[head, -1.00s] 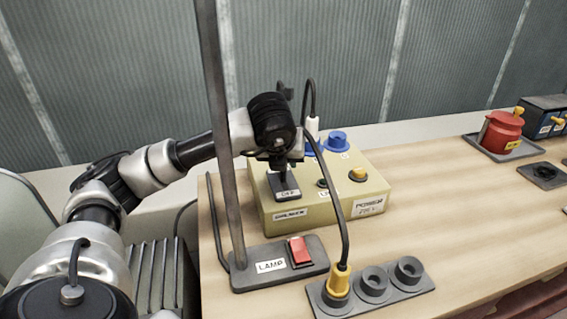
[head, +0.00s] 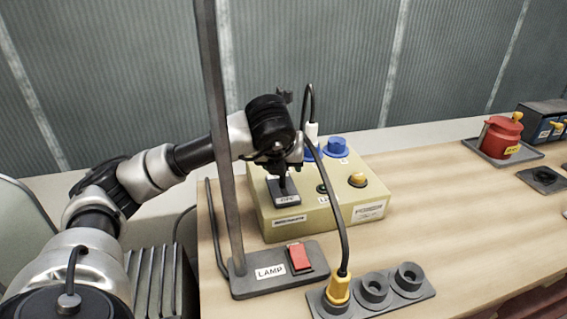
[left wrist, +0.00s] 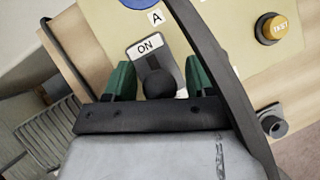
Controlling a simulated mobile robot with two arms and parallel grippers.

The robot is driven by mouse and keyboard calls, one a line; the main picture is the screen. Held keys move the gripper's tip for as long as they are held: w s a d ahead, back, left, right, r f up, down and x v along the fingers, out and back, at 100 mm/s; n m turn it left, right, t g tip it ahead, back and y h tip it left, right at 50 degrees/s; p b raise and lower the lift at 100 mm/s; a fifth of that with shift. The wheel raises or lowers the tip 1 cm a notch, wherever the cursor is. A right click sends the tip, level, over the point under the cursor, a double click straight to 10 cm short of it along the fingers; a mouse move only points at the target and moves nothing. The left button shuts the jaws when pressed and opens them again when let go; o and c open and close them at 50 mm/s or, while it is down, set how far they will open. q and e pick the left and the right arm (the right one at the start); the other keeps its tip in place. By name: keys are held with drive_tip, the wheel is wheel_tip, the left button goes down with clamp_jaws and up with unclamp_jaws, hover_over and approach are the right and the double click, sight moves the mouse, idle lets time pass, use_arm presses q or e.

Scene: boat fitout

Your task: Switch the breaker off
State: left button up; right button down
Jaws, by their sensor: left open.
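The breaker plate (head: 285,191) is a grey plate on top of the beige power box (head: 325,213). Its near end carries a label that seems to read OFF. The left wrist view shows its other end, with an ON label (left wrist: 146,46). A dark lever with a round knob (left wrist: 160,84) stands up from the plate. My left gripper (head: 281,176) is over the plate, pointing down. Its green fingers (left wrist: 159,82) are open, one on each side of the knob. I cannot tell whether they touch it, nor which end the lever leans to. My right gripper is not in view.
A lamp post (head: 222,140) with a red switch (head: 299,257) stands in front of the box. A black cable (head: 342,220) arches close to the gripper down to a yellow plug (head: 338,290). Blue sockets (head: 335,146) and a yellow TEST button (left wrist: 274,29) are nearby.

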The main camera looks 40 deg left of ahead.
use_arm(q)
drive_tip(key=v, duration=0.6)
drive_tip(key=shift+s+r, duration=0.15)
drive_tip(key=shift+r, duration=0.05)
drive_tip(key=shift+c, duration=0.5)
